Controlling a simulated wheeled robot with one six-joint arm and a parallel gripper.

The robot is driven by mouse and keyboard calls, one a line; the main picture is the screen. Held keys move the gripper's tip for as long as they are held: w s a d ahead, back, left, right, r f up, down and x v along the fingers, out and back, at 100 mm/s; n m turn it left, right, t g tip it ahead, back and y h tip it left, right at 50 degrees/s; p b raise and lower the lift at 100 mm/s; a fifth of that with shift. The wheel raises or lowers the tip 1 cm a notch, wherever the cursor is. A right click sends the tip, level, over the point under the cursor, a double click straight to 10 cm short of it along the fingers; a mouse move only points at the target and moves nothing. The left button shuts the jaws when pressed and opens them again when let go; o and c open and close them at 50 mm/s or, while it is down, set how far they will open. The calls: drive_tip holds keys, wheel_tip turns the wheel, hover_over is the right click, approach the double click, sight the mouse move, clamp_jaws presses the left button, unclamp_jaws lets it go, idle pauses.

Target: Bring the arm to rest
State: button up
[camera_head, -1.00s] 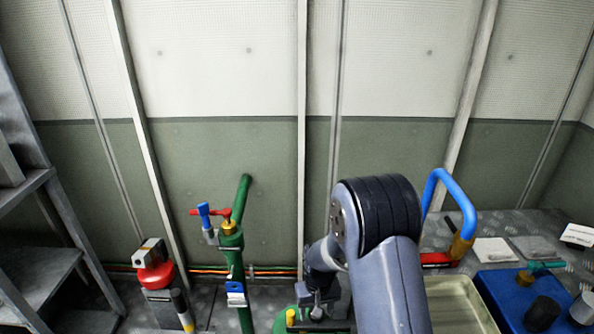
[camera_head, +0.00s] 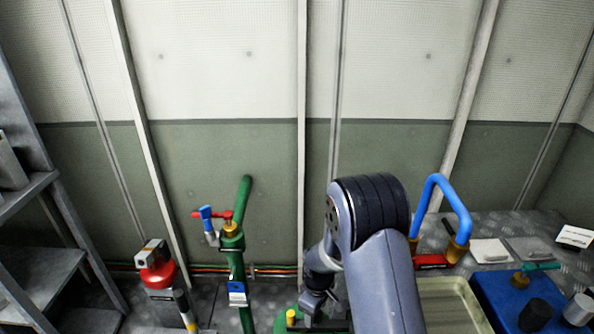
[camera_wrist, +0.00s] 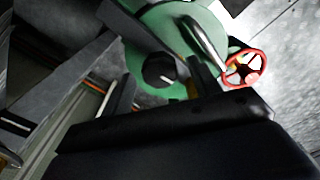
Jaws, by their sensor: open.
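My arm rises from the bottom of the head view and bends at a dark-banded elbow. My gripper (camera_head: 314,300) hangs down past it, low in the picture, in front of a green round body (camera_head: 283,318) that is mostly hidden. In the wrist view my gripper (camera_wrist: 160,95) has its two dark fingers apart with nothing held between them. Beyond the fingers are the green round body (camera_wrist: 135,50) with a black knob (camera_wrist: 159,70) and a red handwheel (camera_wrist: 244,68).
A green pipe (camera_head: 236,262) with a red-handled valve stands left of my arm. A red bottle-like unit (camera_head: 158,279) is farther left. On the right are a blue hose (camera_head: 452,203), a pale tray (camera_head: 452,300) and a blue box (camera_head: 512,296). Metal steps (camera_head: 40,270) stand at far left.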

drive_tip(key=n+p, duration=0.2)
drive_tip(key=n, duration=0.2)
drive_tip(key=shift+n, duration=0.4)
